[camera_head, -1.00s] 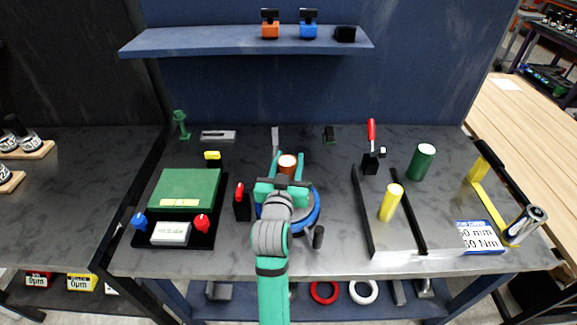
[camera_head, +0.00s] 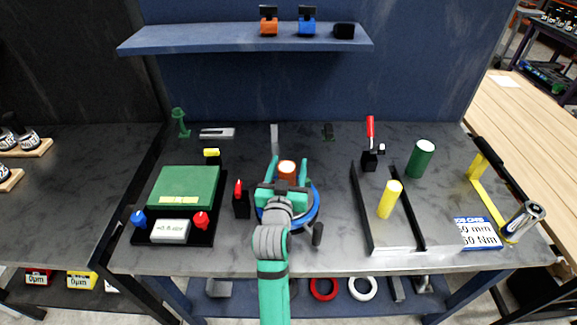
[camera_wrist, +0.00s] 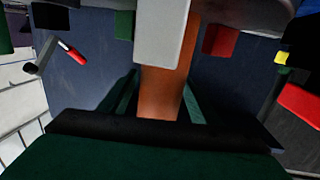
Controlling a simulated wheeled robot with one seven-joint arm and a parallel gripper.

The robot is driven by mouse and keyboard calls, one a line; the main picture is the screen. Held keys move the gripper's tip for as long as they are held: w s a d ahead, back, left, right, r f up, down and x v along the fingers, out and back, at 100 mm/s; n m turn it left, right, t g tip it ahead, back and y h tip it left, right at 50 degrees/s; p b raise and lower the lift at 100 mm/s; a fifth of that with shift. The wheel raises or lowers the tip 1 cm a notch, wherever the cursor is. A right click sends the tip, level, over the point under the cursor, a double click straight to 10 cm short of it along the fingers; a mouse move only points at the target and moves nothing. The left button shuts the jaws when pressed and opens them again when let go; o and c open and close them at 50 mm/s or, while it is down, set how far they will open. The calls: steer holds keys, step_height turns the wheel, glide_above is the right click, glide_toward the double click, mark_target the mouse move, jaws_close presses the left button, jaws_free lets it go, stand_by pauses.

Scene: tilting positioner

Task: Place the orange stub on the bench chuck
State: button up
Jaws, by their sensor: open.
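The orange stub (camera_head: 287,169) stands between the two fingers of my gripper (camera_head: 288,166), with its pale top showing in the head view. The wrist view also shows the stub (camera_wrist: 163,95) as an orange cylinder with dark green fingers apart on either side. My gripper is open around it. The bench chuck sits on the positioner with a blue ring (camera_head: 317,207); my gripper and arm hide most of it. In the wrist view a grey block (camera_wrist: 162,30) covers part of the stub, close to coloured blocks. The stub's seat on the chuck is hidden.
A black block with a red tip (camera_head: 241,200) stands just left of the ring, and a black knob (camera_head: 317,234) at its front right. A green box (camera_head: 185,187) lies left. A rail fixture with a yellow cylinder (camera_head: 389,200) and a green cylinder (camera_head: 421,159) are right.

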steer(key=shift+r, duration=0.15)
steer(key=s, duration=0.3)
steer(key=s+a, duration=0.1)
steer(key=s, duration=0.6)
steer(key=shift+s+a+r, duration=0.2)
steer(key=shift+s, duration=0.1)
steer(key=shift+s+a+r, duration=0.1)
steer(key=shift+s+a, duration=0.05)
steer(key=shift+s, duration=0.55)
steer(key=shift+w, duration=0.1)
